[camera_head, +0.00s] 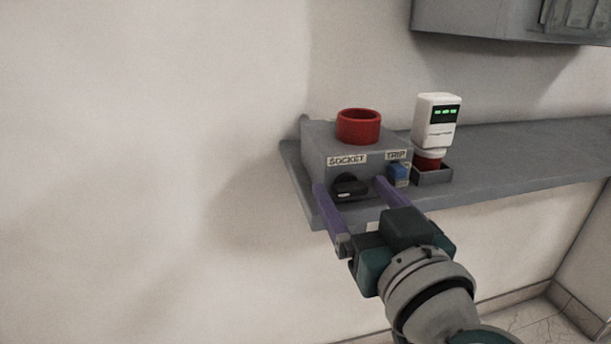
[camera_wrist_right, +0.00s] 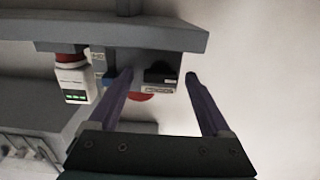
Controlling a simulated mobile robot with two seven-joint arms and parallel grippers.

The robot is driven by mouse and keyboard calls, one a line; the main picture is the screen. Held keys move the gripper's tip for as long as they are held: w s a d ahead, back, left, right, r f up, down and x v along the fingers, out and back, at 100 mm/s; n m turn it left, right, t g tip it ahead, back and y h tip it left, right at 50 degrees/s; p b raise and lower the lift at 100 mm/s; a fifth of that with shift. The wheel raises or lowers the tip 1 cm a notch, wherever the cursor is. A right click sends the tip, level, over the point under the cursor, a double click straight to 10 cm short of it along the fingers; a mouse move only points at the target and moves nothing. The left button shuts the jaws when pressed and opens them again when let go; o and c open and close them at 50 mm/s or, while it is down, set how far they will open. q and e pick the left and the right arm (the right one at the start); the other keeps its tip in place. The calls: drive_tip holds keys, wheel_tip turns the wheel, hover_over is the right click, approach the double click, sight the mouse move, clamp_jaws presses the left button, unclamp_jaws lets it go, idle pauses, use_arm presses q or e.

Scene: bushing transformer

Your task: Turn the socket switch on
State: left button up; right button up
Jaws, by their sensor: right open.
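The socket switch (camera_head: 349,187) is a black knob on the front of a grey box (camera_head: 322,158), below a label reading SOCKET. A blue switch (camera_head: 399,174) sits to its right, below a label reading TRIP. My right gripper (camera_head: 348,184) is open in front of the box, its two purple fingers on either side of the black knob. In the right wrist view the black knob (camera_wrist_right: 160,75) shows between the open fingers (camera_wrist_right: 161,76), nearer the right one. I cannot tell whether either finger touches the box. My left gripper is not in view.
A red ring-shaped socket (camera_head: 358,126) stands on top of the box. A white device with green lights (camera_head: 437,121) stands to its right over a small grey holder (camera_head: 433,176). All rest on a grey shelf (camera_head: 510,160). A grey cabinet (camera_head: 480,20) hangs above right.

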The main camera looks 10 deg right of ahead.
clamp_jaws()
idle(0.8)
